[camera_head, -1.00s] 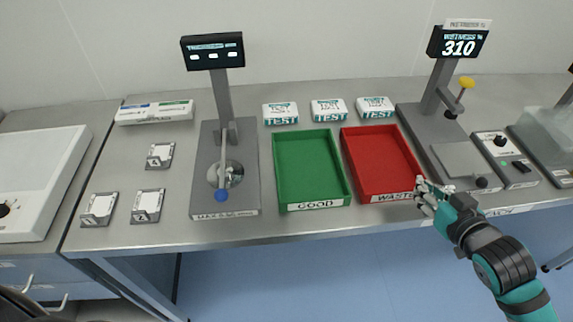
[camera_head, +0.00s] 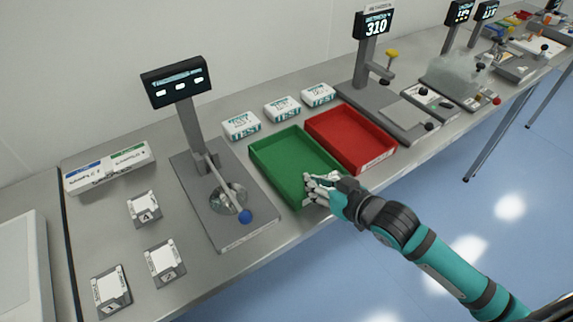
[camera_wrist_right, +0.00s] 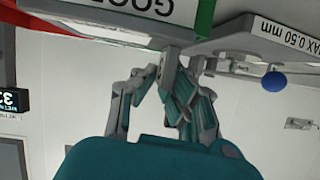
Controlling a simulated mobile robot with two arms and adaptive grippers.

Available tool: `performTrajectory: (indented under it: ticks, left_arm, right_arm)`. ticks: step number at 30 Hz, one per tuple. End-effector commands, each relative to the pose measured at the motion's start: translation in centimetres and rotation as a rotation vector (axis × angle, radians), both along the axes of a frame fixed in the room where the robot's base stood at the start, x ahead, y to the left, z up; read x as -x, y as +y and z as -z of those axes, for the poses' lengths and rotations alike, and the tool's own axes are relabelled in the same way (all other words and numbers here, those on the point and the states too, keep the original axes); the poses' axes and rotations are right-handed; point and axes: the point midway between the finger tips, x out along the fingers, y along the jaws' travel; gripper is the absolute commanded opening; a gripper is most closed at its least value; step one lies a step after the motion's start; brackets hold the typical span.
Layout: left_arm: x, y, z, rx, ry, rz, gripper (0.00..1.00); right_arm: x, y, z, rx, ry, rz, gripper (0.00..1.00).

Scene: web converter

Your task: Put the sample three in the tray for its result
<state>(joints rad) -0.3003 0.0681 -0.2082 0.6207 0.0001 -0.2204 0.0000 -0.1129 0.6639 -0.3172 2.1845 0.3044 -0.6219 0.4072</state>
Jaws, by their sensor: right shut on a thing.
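My right gripper (camera_head: 312,188) is at the front right edge of the green tray (camera_head: 262,172), its fingers over or against the front wall. In the wrist view, the gripper (camera_wrist_right: 165,62) is shut on a pale, flat, grey-edged piece (camera_wrist_right: 108,35), which looks like a sample seen edge-on. Its number is hidden. The piece is close to the tray's GOOD label (camera_wrist_right: 155,7); I cannot tell whether they touch. The red tray (camera_head: 328,134), labelled WASTE earlier, is to the right of the green one. My left gripper is not in view.
Three other samples (camera_head: 165,262) stand at the left. The thickness tester (camera_head: 245,228) with a blue knob stands left of the green tray. The wetness tester (camera_head: 362,100) reads 310 behind the red tray. Several TEST boxes (camera_head: 282,109) line the back.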

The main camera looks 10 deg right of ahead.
Motion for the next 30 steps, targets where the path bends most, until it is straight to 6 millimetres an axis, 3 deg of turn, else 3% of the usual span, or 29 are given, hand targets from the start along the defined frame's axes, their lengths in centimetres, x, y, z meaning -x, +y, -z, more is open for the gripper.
performTrajectory:
  ticks: [6, 12, 17, 24, 30]
  left_arm:
    - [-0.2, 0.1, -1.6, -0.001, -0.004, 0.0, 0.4]
    - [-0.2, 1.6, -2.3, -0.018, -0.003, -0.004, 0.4]
    - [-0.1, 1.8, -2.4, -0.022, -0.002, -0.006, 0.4]
    - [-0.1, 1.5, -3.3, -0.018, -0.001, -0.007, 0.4]
    - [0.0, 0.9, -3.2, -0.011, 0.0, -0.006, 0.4]
  right_arm:
    - [-5.8, 2.1, 0.0, -0.001, -0.004, 0.0, 0.0]
    - [-9.2, 3.3, 0.7, -0.002, 0.0, 0.0, 0.0]
    - [-10.0, 3.6, 1.2, 0.001, 0.003, -0.001, 0.0]
    - [-10.0, 3.6, 4.1, 0.0, 0.001, 0.0, 0.0]
    - [-10.0, 3.6, 4.5, 0.0, 0.0, -0.001, 0.0]
